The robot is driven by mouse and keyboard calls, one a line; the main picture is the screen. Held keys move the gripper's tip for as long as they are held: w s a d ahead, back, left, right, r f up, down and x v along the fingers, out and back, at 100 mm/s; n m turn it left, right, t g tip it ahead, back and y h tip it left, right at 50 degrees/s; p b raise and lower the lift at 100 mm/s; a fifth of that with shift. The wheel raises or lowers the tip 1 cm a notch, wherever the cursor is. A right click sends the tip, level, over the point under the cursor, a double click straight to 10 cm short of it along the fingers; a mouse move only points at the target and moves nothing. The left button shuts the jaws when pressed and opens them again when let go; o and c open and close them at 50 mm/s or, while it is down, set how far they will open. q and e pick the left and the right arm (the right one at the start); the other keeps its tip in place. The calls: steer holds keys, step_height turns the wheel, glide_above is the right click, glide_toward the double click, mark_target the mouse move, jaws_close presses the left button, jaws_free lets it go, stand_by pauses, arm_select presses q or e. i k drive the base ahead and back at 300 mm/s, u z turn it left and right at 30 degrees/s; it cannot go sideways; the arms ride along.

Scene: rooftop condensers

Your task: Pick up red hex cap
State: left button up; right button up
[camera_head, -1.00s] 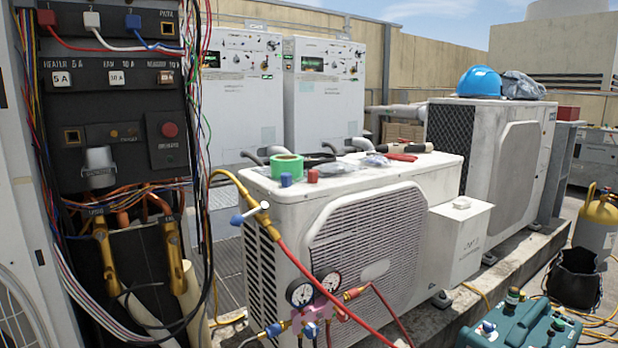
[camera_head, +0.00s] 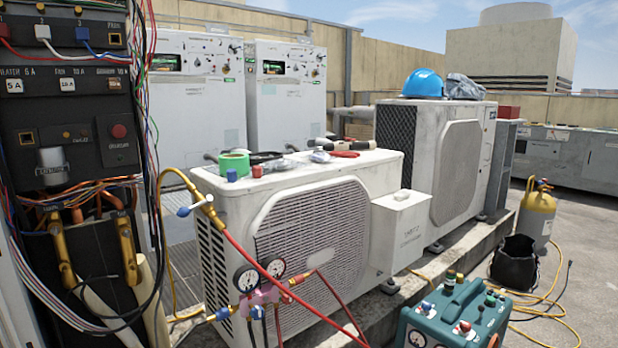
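The red hex cap (camera_head: 257,171) stands on the left part of the white condenser's top (camera_head: 300,183). A blue cap (camera_head: 231,174) of similar size stands just left of it. A green tape roll (camera_head: 234,163) lies close behind the two caps. Neither of my grippers shows in the head view, so nothing is seen of what they hold.
Tools with red and black handles (camera_head: 345,150) lie along the condenser's back edge. A pink gauge manifold (camera_head: 259,297) with hoses hangs at its front left. An open electrical panel (camera_head: 65,130) with loose wires stands at left. A teal case (camera_head: 455,318) sits front right.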

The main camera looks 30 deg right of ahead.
mark_target(257, 171)
steer(key=z, duration=0.1)
steer(key=k, duration=0.65)
steer(key=z, duration=1.25)
steer(key=i, duration=1.35)
steer(key=u, duration=1.25)
steer(key=i, duration=0.8)
steer(key=u, duration=0.8)
